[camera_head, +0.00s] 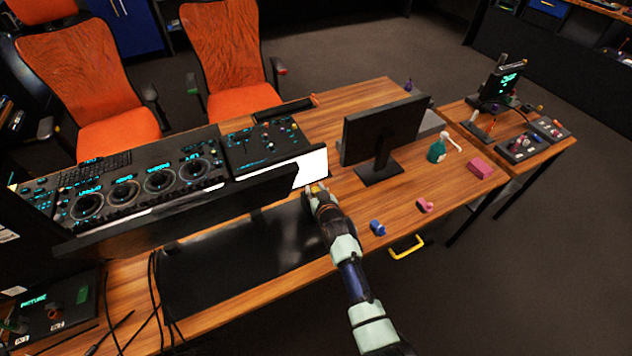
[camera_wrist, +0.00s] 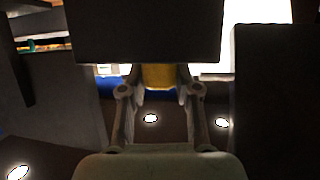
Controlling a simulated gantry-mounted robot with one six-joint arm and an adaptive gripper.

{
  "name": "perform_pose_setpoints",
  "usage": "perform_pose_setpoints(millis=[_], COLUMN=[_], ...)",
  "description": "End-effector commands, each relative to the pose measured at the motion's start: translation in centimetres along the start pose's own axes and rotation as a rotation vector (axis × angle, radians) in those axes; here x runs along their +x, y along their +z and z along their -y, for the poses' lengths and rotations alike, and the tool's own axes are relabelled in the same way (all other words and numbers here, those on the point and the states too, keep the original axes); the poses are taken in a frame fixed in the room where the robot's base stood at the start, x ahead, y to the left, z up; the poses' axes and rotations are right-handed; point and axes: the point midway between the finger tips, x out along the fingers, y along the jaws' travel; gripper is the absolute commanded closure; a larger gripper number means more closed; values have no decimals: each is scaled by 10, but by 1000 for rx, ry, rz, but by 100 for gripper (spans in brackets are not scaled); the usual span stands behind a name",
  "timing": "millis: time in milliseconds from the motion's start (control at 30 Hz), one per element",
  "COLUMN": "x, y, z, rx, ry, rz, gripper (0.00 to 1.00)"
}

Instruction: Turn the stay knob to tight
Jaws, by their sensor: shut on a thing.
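My gripper (camera_head: 316,189) is at the back of the console, just below a bright white patch. In the wrist view my gripper (camera_wrist: 158,88) has its two fingers on either side of a yellow knob (camera_wrist: 158,75), shut on it. Only the lower part of the knob shows, under a large dark block (camera_wrist: 148,30). In the head view a small yellow spot shows at the fingertips. I see no marking that tells how far the knob is turned. The trackball panel (camera_head: 143,197), with several round dials, faces away to the left.
A black monitor (camera_head: 383,131) stands close on the right of my gripper. Black cables (camera_head: 160,290) hang at the left.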

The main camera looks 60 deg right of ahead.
Motion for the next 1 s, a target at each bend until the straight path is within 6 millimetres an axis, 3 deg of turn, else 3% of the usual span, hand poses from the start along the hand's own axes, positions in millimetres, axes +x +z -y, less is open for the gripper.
perform_pose_setpoints(millis=[467, 1000], x=[7, 4], y=[11, 6], z=[3, 1], rx=[157, 295], ry=[375, 707], rz=[-6, 3], gripper=[100, 100])
